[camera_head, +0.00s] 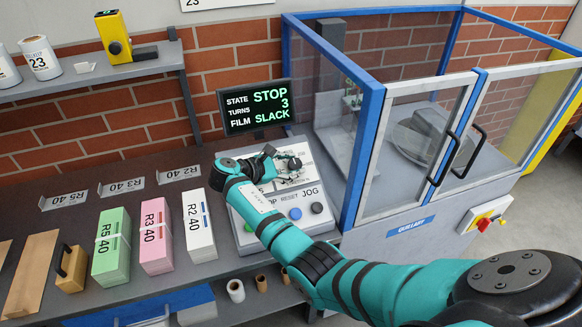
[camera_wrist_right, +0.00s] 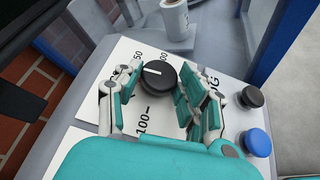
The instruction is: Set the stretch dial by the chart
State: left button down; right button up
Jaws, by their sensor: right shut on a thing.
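The black dial (camera_wrist_right: 157,76) with a white pointer line sits on the console's white face (camera_head: 300,178), amid printed numbers, some covered by the fingers. My right gripper (camera_wrist_right: 151,92) has its fingers on both sides of the dial and is shut on it. In the head view my right gripper (camera_head: 283,166) covers most of the dial. The screen (camera_head: 256,107) reads STATE STOP, TURNS 3, FILM SLACK. A white sheet (camera_head: 226,3) at the top edge is cut off, with only "23" readable; I cannot tell whether it is the chart. My left gripper is not in view.
A blue button (camera_head: 295,213) and a black button (camera_head: 317,207) are close to my right arm. Green (camera_head: 111,249), pink (camera_head: 156,238) and white (camera_head: 198,228) stacks stand left of the console. A blue-framed glazed machine (camera_head: 405,235) is at the right.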

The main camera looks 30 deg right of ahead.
jog(key=shift+w+m+g+y, duration=0.1)
jog(key=shift+m+g+y, duration=0.2)
jog(key=shift+m+g, duration=0.25)
jog(key=o, duration=1.1)
jog(key=v, duration=1.2)
